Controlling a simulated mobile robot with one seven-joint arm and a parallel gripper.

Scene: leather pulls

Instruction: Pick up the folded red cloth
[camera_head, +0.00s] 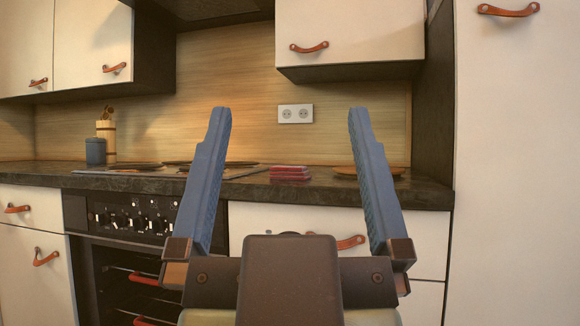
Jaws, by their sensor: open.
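The folded red cloth (290,173) is a small flat stack of red layers. It lies on the dark countertop (425,189) near the back wall, right of the stove top. My gripper (290,115) is in the foreground with its two blue fingers spread wide apart. It is empty. In the picture the cloth shows between the fingers, farther away and apart from them. Nothing hides the cloth.
An orange-brown plate (369,171) lies right of the cloth, partly behind the right finger. The stove top (240,172) is at left, above an oven (130,265). A blue-grey canister (96,151) stands farther left. A tall white cabinet (520,170) bounds the right. An upper cabinet (350,40) hangs above.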

